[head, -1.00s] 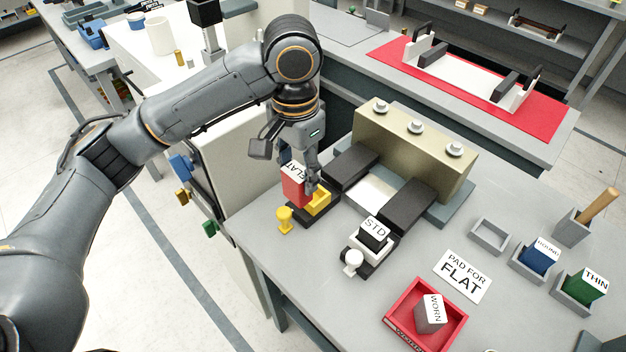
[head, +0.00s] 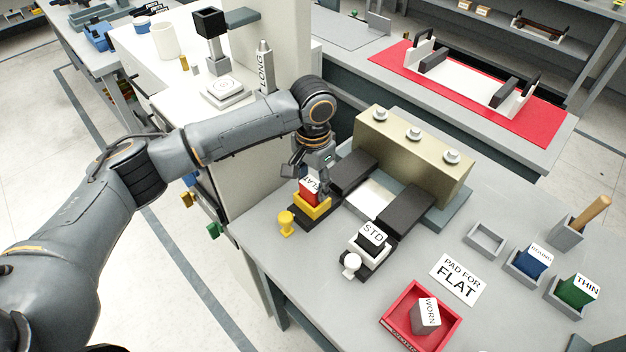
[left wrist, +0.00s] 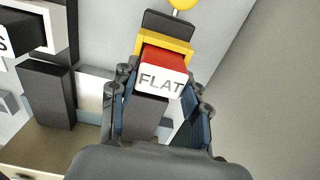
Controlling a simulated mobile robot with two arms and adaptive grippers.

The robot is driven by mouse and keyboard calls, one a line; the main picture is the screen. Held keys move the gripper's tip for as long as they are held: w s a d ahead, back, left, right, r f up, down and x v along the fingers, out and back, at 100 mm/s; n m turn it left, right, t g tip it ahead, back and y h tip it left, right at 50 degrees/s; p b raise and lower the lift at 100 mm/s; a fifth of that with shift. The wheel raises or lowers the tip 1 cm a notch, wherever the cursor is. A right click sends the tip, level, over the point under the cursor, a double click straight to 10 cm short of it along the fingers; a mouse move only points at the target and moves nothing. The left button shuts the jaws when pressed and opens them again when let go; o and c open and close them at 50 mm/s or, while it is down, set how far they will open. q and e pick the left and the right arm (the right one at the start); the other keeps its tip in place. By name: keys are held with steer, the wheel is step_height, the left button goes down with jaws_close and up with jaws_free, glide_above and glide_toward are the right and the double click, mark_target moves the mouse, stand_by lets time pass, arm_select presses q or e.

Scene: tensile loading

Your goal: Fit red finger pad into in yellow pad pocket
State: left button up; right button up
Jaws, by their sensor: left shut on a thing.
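The red finger pad (head: 308,190), with a white top marked FLAT, is in my left gripper (head: 312,188). The yellow pad pocket (head: 314,211) is on a dark block at the left end of the fixture. The pad's lower part is down behind the pocket's yellow walls; how deep it sits is hidden. In the left wrist view the pad (left wrist: 165,64) lies between my left fingers (left wrist: 158,100), against the yellow pocket (left wrist: 163,45). My right gripper is not in view.
A white pocket holds the STD pad (head: 373,234). A red tray (head: 397,322) with the WORN pad, a PAD FOR FLAT card (head: 458,278), an empty grey holder (head: 486,239), and blue (head: 533,260) and green (head: 579,290) pads stand to the right. A yellow knob (head: 287,223) stands before the pocket.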

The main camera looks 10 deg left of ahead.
mark_target(313, 182)
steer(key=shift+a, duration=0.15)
arm_select(q)
steer(key=o, duration=1)
steer(key=shift+f, duration=0.15)
steer(key=shift+o, duration=1.2)
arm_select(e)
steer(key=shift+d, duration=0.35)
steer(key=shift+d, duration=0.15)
arm_select(q)
steer(key=shift+r, duration=0.5)
step_height(313, 182, up, 11)
steer(key=b, duration=0.2)
steer(key=shift+r+b, duration=0.2)
steer(key=shift+b, duration=0.15)
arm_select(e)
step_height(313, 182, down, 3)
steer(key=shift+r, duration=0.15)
